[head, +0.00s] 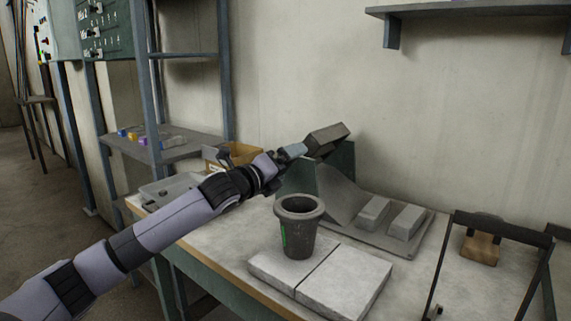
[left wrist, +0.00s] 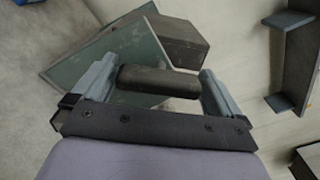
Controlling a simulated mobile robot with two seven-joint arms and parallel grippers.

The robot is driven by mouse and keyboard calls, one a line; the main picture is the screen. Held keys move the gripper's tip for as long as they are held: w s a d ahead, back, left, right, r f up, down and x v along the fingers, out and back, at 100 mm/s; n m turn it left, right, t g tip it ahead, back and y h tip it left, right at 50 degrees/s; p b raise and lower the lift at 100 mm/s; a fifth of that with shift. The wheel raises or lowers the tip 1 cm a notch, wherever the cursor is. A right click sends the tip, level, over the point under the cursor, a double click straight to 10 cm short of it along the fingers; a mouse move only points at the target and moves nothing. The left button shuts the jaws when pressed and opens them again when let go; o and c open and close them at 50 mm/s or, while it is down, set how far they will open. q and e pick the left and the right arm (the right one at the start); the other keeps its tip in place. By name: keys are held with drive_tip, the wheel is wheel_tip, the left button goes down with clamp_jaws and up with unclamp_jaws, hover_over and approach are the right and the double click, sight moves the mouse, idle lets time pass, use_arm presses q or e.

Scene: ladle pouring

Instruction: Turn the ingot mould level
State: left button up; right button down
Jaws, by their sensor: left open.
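The ingot mould (head: 327,138) is a dark grey block at the top of a green stand (head: 344,164) at the back of the bench. It looks tilted in the head view, its right end higher. It also shows beyond my fingers in the left wrist view (left wrist: 172,42). My left gripper (head: 297,150) is at the mould's left side. In the left wrist view, its open fingers (left wrist: 160,88) stand on either side of a dark rounded bar (left wrist: 158,81) in front of the mould. Contact with the bar cannot be told. My right gripper is not in view.
A dark crucible (head: 298,228) stands on pale slabs (head: 345,285) in front of the stand. A grey tray (head: 385,240) with two light blocks lies to the right. A black frame (head: 490,222) stands at the right. A shelf (head: 480,10) is on the wall.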

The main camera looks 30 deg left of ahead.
use_arm(q)
drive_tip(key=shift+w, duration=0.1)
drive_tip(key=c, duration=1.2)
